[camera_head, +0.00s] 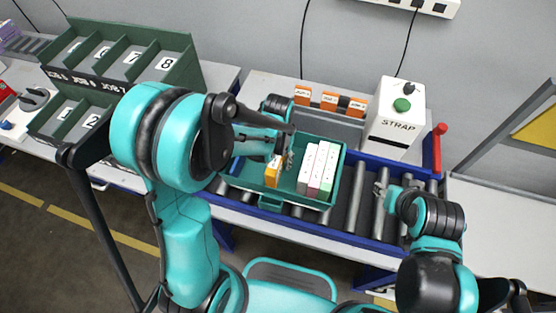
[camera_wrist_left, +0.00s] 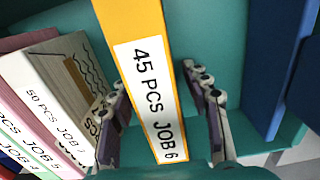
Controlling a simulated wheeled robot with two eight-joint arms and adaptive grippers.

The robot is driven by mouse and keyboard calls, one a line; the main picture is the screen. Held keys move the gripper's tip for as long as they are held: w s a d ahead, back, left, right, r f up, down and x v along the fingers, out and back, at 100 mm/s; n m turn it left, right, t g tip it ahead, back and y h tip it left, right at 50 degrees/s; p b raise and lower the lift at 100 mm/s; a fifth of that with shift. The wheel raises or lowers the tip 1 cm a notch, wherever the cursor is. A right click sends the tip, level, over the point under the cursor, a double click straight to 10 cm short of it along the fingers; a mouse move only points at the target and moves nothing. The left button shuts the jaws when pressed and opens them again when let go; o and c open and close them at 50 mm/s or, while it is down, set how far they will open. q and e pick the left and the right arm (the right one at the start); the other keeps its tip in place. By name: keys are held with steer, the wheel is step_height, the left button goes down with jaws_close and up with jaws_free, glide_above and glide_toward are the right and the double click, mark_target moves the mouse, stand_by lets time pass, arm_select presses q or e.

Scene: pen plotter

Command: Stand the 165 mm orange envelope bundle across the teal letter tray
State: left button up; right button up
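The orange envelope bundle (camera_head: 272,173) stands on edge in the left part of the teal letter tray (camera_head: 338,167). In the left wrist view the bundle (camera_wrist_left: 132,30) shows a white label reading "45 PCS JOB 6". My left gripper (camera_head: 287,156) is over the tray at the bundle; in the wrist view its fingers (camera_wrist_left: 166,110) are on both sides of it. A gap shows at the right finger, and the left finger is close to the bundle. The bundle's lower part is hidden. My right gripper (camera_head: 380,188) is over the rollers right of the tray; its opening is too small to tell.
White, pink and green bundles (camera_head: 318,168) stand in the tray's right half. The tray sits on a blue-railed roller conveyor (camera_head: 345,207); rollers to its right are clear. A STRAP machine (camera_head: 397,120) stands behind. A green sorting rack (camera_head: 125,55) stands at left.

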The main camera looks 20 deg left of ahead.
arm_select(q)
steer(key=shift+r, duration=0.2)
step_height(320, 180, up, 11)
steer(key=p, duration=0.4)
steer(key=shift+s+r, duration=0.1)
steer(key=shift+r, duration=0.5)
steer(key=s+a+r+t, duration=0.4)
steer(key=s+r+t, duration=0.3)
steer(key=s, duration=0.3)
steer(key=shift+a+r, duration=0.15)
steer(key=shift+a, duration=0.2)
